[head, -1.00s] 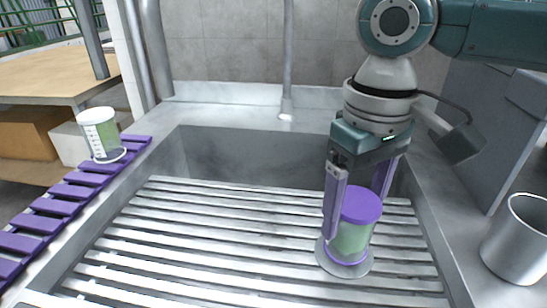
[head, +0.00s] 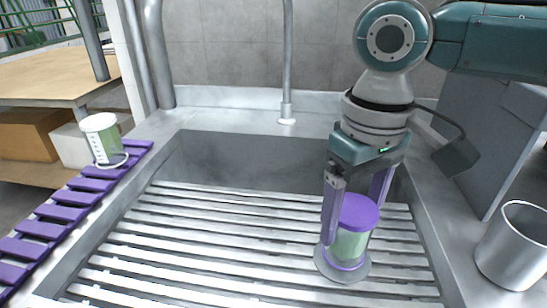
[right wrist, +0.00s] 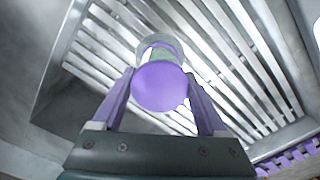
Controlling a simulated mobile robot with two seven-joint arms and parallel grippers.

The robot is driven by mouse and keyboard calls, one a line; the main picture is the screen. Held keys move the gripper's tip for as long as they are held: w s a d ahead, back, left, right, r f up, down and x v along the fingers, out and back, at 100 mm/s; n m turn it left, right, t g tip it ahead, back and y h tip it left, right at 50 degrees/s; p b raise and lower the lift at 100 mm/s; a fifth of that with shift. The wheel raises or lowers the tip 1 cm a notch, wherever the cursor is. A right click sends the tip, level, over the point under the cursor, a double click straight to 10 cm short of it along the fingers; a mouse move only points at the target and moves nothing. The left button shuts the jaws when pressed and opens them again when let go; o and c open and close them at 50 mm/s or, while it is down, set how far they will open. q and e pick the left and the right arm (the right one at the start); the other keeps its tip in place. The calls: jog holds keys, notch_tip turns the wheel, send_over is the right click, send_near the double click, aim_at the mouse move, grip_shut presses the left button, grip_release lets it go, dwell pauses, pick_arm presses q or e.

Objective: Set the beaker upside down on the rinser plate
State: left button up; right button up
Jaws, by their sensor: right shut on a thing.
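The beaker (head: 351,243), with a green clear body, has its flat purple end up and a purple-ringed end down. It stands upright over the round grey rinser plate (head: 325,264) on the sink slats, and seems to touch it. My right gripper (head: 352,215) reaches down from above and is shut on the beaker's sides, one purple finger on each side. In the right wrist view, the purple end (right wrist: 160,86) lies between the fingers and hides much of the body and plate. My left gripper is not in view.
A second, white and green beaker (head: 101,138) with marks stands on the purple slatted rack (head: 62,210) at left. A metal cup (head: 513,250) stands on the right counter. A tap pipe (head: 287,60) rises behind the sink. The slats (head: 220,250) left of the plate are clear.

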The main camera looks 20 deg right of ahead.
jog(key=shift+f, duration=0.5)
dwell(0.5)
jog(key=o, duration=1.3)
